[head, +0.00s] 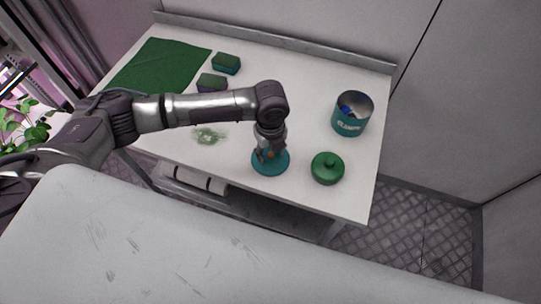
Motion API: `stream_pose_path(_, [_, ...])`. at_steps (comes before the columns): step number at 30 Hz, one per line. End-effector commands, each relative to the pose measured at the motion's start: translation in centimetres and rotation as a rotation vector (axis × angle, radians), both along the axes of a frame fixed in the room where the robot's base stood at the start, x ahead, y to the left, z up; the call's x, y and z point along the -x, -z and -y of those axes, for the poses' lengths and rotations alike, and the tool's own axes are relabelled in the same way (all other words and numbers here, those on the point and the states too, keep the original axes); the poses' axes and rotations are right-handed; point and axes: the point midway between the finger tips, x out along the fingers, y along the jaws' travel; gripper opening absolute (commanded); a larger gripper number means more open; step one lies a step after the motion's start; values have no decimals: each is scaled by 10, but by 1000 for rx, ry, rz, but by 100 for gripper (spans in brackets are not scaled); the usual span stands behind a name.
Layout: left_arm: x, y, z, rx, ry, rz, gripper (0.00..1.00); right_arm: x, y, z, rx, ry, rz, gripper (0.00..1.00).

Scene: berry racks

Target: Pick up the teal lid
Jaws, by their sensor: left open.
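The teal lid (270,163) lies on the white table near its front edge, partly hidden under my left gripper. My left gripper (268,155) points down right over the lid, with its fingers open around the middle of it. I cannot tell whether the fingers touch the lid. My right gripper is not in view.
Two sponges (226,63) and a green cloth (163,66) lie at the back left. A greenish smear (209,135) marks the white table (310,100).

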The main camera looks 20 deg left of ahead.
Motion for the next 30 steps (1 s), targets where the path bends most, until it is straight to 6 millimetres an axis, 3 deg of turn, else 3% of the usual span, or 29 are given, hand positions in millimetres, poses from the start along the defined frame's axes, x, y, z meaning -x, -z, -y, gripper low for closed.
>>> stream_pose_path(3, [0,0,0,0,0,0,45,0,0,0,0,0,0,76])
stream_pose_path(9, [0,0,0,0,0,0,12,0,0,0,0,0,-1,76])
stream_pose_path(12, [0,0,0,0,0,0,0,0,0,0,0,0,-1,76])
stream_pose_path(23, [0,-3,0,1,0,1,0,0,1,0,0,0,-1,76])
stream_pose_path(30, [-2,-27,0,2,1,3,0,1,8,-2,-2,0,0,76])
